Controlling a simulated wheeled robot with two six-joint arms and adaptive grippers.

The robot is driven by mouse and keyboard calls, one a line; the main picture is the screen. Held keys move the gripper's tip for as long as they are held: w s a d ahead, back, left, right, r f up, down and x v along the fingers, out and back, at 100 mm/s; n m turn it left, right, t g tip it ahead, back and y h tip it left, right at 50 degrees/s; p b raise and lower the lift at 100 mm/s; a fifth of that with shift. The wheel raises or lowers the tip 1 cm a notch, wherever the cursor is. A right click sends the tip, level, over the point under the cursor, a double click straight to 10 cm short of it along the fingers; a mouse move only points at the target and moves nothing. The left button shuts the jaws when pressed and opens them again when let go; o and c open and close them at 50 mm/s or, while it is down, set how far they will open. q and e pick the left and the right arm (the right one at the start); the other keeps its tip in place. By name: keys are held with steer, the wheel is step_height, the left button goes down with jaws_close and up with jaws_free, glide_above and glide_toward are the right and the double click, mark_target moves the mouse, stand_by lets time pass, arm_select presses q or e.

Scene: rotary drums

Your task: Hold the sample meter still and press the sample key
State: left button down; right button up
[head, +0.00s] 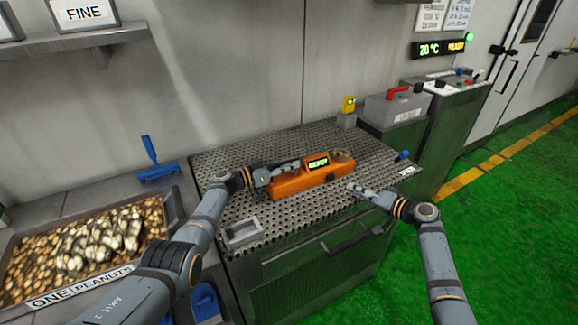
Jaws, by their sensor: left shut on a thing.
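The orange sample meter (290,185) lies on the perforated metal bench top, with a small lit green display and a round cup at its right end. My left gripper (285,166) is shut on the meter's left part. My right gripper (353,187) is just right of and in front of the meter, apart from it and empty. Its fingers look close together, and their gap is too small to tell. The sample key cannot be made out at this size.
The perforated bench (225,165) has a small metal tray (243,233) at its front left. A blue-handled tool (155,165) and a peanut tray (165,205) are at left. A grey box with a red handle (395,108) stands at back right. Green floor is clear at right.

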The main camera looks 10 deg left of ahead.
jaws_close()
stand_by(1.2)
